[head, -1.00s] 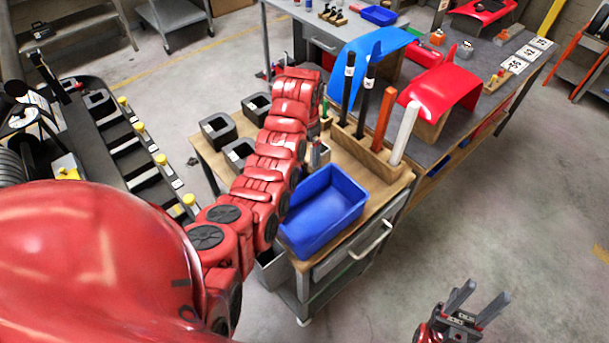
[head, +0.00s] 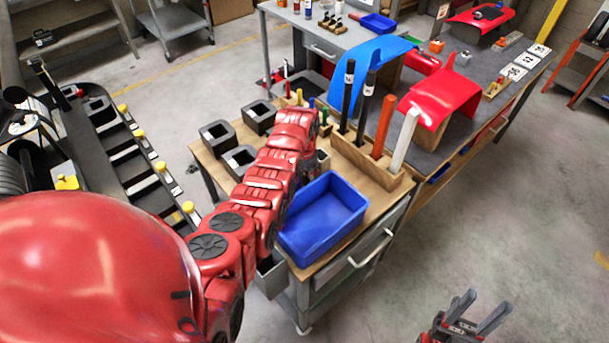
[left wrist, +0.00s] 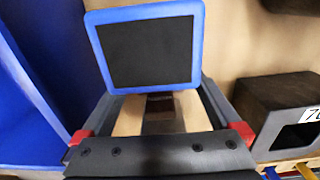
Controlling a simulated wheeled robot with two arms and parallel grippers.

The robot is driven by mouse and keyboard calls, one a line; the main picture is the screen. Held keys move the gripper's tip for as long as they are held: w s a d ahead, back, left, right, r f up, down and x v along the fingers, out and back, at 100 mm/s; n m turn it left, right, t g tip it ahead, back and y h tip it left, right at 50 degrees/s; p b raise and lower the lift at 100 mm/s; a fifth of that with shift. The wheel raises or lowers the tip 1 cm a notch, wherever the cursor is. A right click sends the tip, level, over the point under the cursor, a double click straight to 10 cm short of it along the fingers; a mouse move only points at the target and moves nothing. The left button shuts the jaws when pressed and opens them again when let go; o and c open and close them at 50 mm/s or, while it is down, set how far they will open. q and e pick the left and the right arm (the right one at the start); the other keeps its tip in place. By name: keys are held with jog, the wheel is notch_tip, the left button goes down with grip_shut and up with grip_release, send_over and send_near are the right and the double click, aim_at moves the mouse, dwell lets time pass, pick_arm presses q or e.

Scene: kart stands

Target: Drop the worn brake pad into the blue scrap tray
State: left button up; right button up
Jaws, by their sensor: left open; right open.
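The blue scrap tray (head: 330,208) stands empty on the wooden top of the near cart; its wall also fills the left edge of the left wrist view (left wrist: 22,95). My left arm reaches over the cart beside the tray, hiding most of its gripper in the head view. In the left wrist view my left gripper (left wrist: 155,88) is open, its fingers either side of a blue-edged black block (left wrist: 148,52) above a slotted wooden piece. This looks like the brake pad; I cannot tell how worn it is. My right gripper (head: 488,303) is open and empty above the floor.
Black open boxes (head: 218,135) stand on the cart's left side. A wooden rack (head: 365,160) with upright black, orange and white bars stands behind the tray. A bench with red and blue panels (head: 440,97) adjoins. Floor on the right is clear.

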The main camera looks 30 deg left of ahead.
pick_arm(q)
grip_shut()
dwell(0.5)
jog(key=shift+r, duration=0.15)
